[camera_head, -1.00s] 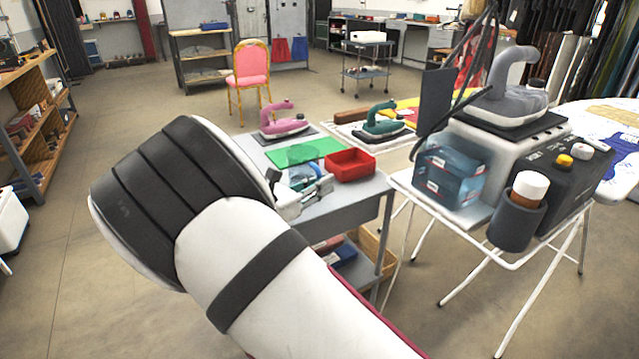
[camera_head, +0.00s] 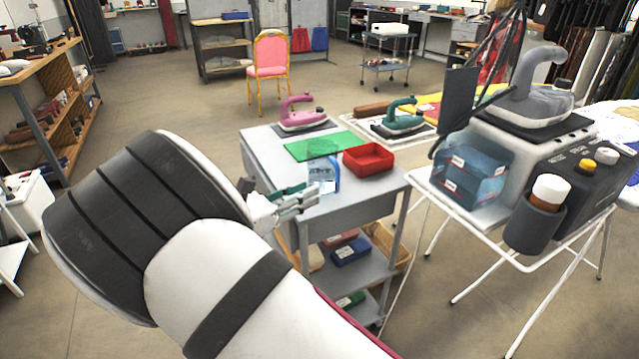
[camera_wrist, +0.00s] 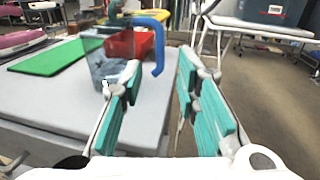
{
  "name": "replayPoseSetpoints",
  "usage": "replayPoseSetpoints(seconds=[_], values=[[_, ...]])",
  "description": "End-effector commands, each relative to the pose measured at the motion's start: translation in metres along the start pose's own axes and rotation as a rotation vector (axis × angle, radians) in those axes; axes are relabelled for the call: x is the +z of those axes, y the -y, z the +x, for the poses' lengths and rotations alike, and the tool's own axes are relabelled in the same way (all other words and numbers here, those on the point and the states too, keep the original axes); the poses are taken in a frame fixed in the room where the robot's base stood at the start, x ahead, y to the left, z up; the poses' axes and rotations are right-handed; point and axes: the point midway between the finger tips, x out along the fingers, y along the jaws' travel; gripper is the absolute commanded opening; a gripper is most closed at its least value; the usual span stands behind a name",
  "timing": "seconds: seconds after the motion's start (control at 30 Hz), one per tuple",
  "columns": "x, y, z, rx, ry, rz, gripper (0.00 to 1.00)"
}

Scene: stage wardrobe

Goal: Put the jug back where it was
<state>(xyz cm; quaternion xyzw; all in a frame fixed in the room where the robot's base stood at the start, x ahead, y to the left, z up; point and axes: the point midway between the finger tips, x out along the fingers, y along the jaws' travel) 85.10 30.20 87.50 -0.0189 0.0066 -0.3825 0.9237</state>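The jug (camera_head: 324,172) is clear, with bluish contents low in it. It stands upright on the grey cart top (camera_head: 275,172), by the near right end of the green mat (camera_head: 305,149) and left of the red bin. In the wrist view the jug (camera_wrist: 112,66) stands just ahead, its blue handle (camera_wrist: 158,56) turned to the right. My gripper (camera_head: 300,196) is low over the cart's near side, close to the jug. In the wrist view its teal-padded fingers (camera_wrist: 167,98) are wide apart with nothing between them. The jug's base is partly hidden by the left finger.
The red bin (camera_head: 368,158) stands close beside the jug. A pink iron (camera_head: 302,115) sits at the cart's back. A white-framed stand (camera_head: 470,208) with a steam station is close on the right. Open floor (camera_head: 190,115) lies left of the cart.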

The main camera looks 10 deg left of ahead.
Motion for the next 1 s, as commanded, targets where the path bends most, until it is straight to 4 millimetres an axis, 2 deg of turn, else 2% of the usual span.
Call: replayPoseSetpoints(seconds=[0.1, 0.27, 0.47, 0.57, 0.67, 0.77, 0.9, 1.0], values=[[0.000, 0.000, -0.012, 0.001, -0.001, 0.000, 0.29], [0.000, 0.000, -0.018, 0.000, 0.000, 0.000, 0.29], [0.000, 0.001, -0.018, -0.002, -0.002, 0.001, 0.29], [0.006, 0.009, -0.007, -0.035, -0.029, 0.023, 0.29], [0.019, 0.032, 0.018, -0.117, -0.097, 0.082, 0.29], [0.036, 0.070, 0.050, -0.242, -0.198, 0.177, 0.29], [0.056, 0.135, 0.084, -0.436, -0.342, 0.336, 0.29], [0.068, 0.181, 0.098, -0.569, -0.431, 0.455, 0.29]])
